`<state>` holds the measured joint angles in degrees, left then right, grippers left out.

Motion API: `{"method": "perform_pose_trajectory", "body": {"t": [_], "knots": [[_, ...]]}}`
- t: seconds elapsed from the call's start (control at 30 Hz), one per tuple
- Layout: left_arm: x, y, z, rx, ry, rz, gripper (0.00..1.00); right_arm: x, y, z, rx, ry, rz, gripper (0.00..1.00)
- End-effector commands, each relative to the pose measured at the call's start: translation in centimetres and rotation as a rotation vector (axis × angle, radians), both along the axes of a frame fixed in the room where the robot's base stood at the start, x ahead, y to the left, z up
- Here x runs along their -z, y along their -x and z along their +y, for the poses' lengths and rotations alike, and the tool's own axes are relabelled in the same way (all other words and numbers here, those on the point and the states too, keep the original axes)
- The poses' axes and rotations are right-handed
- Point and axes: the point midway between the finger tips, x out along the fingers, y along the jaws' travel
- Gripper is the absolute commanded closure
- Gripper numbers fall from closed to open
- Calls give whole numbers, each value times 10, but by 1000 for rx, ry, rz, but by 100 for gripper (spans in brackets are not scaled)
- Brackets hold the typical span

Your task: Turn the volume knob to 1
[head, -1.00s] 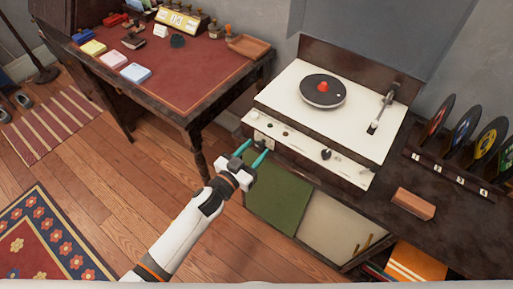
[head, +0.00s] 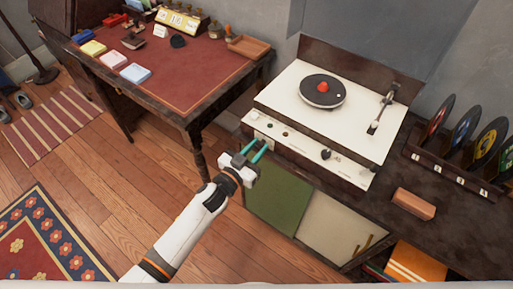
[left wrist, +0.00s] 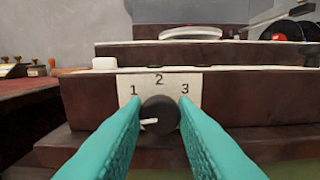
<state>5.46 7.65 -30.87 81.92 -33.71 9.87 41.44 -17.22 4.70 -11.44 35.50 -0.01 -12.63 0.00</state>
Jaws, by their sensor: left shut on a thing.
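The dark round volume knob (left wrist: 162,112) is on the front of the record player (head: 309,113), below a white label (left wrist: 185,79) marked 1, 2 and 3. Its white pointer line points left and slightly down, below the 1. My left gripper (head: 258,149) has its teal fingers on either side of the knob and is shut on it. In the left wrist view the fingertips (left wrist: 159,118) flank the knob, hiding parts of its sides. My right gripper is not in view.
A small white button (left wrist: 104,63) is on the player's top left. Another dark knob (head: 326,154) is farther right on the front. A green cabinet panel (head: 278,201) is below, and a red-topped desk (head: 170,65) stands left.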

Motion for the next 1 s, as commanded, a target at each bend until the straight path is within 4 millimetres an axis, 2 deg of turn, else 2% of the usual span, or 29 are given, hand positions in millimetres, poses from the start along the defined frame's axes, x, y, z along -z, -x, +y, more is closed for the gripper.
{"method": "perform_pose_trajectory", "body": {"t": [0.27, 1.0], "knots": [[1, 0, 0, 1, -116, -83, 98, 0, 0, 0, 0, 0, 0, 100], [1, 0, 0, 1, -594, -429, 98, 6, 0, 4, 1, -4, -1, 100]]}}
